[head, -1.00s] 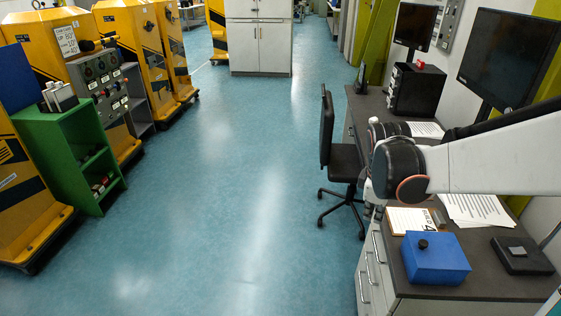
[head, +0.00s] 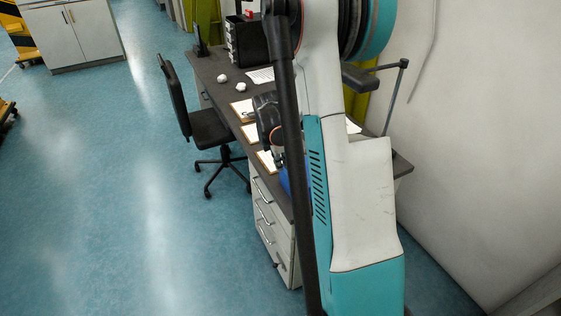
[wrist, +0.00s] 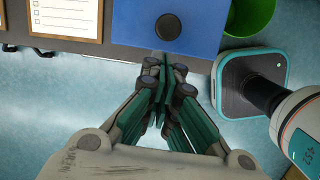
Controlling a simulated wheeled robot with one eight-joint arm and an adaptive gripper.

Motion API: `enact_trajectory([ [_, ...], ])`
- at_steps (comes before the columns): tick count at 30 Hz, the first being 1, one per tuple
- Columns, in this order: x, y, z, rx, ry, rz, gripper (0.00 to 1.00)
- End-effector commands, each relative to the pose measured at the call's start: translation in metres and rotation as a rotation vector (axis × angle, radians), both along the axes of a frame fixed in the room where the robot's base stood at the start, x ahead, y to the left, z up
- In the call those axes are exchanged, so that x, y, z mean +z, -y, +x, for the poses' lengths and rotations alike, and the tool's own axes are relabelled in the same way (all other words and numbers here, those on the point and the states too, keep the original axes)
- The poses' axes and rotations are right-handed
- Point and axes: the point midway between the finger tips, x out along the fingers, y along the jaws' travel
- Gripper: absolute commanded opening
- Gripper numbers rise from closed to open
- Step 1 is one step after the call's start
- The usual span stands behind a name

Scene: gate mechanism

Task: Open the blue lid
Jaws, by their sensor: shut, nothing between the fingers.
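The blue lid, a flat blue square with a round black knob (wrist: 168,27), fills the top middle of the wrist view (wrist: 130,22). Only a sliver of blue shows in the head view (head: 285,181), as my arm hides the rest. My gripper (wrist: 165,68) is shut and empty in the wrist view. Its fingertips appear close to the lid's near edge, below the knob in the picture. I cannot tell their height over it or whether they touch. In the head view my gripper is mostly hidden behind my arm.
The lid lies on the dark desk (head: 218,68) near the front edge. A clipboard (wrist: 68,18) lies left of it, and a green container (wrist: 248,15) shows at its right. A chair (head: 208,128) stands left of the desk. Floor on the left is clear.

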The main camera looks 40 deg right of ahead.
Motion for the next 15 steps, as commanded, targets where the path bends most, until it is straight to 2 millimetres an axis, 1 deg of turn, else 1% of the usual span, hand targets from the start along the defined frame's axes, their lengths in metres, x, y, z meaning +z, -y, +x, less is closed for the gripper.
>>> enact_trajectory([
  [1,-0.013,0.002,0.0,-0.001,0.0,0.0,0.0],
  [6,-0.035,0.007,0.0,0.001,0.0,0.0,0.0],
  [10,-0.045,0.009,0.0,0.001,0.0,0.0,0.0],
  [15,-0.048,0.01,0.0,0.0,0.0,0.0,0.0],
])
